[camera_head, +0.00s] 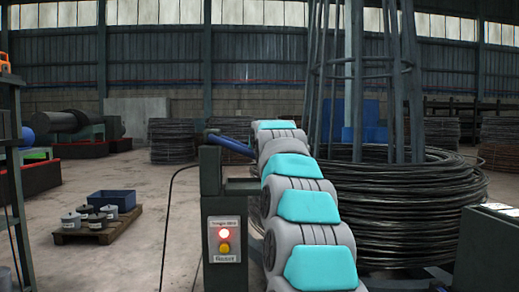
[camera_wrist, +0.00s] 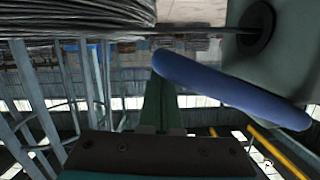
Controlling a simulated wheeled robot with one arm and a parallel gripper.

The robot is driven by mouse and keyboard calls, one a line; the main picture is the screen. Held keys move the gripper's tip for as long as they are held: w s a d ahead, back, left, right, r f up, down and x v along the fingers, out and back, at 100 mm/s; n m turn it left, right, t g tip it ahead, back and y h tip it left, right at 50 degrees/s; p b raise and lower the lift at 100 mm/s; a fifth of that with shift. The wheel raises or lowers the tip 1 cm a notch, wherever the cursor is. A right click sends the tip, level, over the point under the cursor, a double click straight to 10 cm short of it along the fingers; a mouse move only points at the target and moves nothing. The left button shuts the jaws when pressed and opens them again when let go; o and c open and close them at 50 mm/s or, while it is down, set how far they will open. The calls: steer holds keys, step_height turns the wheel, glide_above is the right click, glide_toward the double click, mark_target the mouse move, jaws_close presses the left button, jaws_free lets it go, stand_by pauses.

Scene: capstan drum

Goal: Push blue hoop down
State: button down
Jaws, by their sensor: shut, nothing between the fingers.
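The blue hoop (camera_head: 232,144) shows in the head view as a slanted blue bar at the top of a dark green post, running down to the right toward my arm. In the wrist view the blue hoop (camera_wrist: 230,88) is a thick rounded blue bar seen nearly edge-on, slanting across the right half beside a pale grey-green body with a black round fitting. My gripper (camera_wrist: 160,82) shows in the wrist view as dark green fingers, shut and empty. The bar's left end overlaps the fingers' right side; I cannot tell whether they touch. In the head view my arm hides the fingers.
The dark green post (camera_head: 210,180) carries a panel (camera_head: 224,240) with a lit red lamp and a yellow button. A large wire coil (camera_head: 420,205) with upright poles stands at right. A pallet with pots (camera_head: 95,222) and a blue bin (camera_head: 112,200) stand left on open floor.

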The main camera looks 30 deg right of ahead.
steer(key=shift+s+f, duration=0.1)
steer(key=shift+f, duration=0.15)
steer(key=shift+s+a+r, duration=0.1)
steer(key=shift+s+a, duration=0.15)
steer(key=shift+s, duration=0.2)
steer(key=v, duration=0.6)
steer(key=shift+s+r, duration=0.3)
steer(key=shift+r, duration=0.05)
steer(key=shift+a, duration=0.1)
steer(key=s+a+f+n+g+y+p, duration=0.2)
steer(key=s+a+f+g+p, duration=0.15)
steer(key=s+a+f, duration=0.65)
steer(key=s+a+f+n+g+y+p, duration=0.25)
steer(key=s+a+f+g, duration=0.25)
steer(key=s+a+f, duration=0.5)
steer(key=s+a+f+g+p, duration=0.1)
steer(key=s+f, duration=0.4)
steer(key=s, duration=0.5)
steer(key=s+a+f+g+p, duration=0.2)
steer(key=s+f+g, duration=0.2)
steer(key=s, duration=0.5)
steer(key=s+a+f+n+g+p, duration=0.1)
steer(key=s+f+g, duration=0.1)
steer(key=s+f, duration=0.4)
steer(key=s+y, duration=0.1)
steer(key=s, duration=0.3)
steer(key=shift+s+a, duration=0.25)
steer(key=shift+s, duration=0.15)
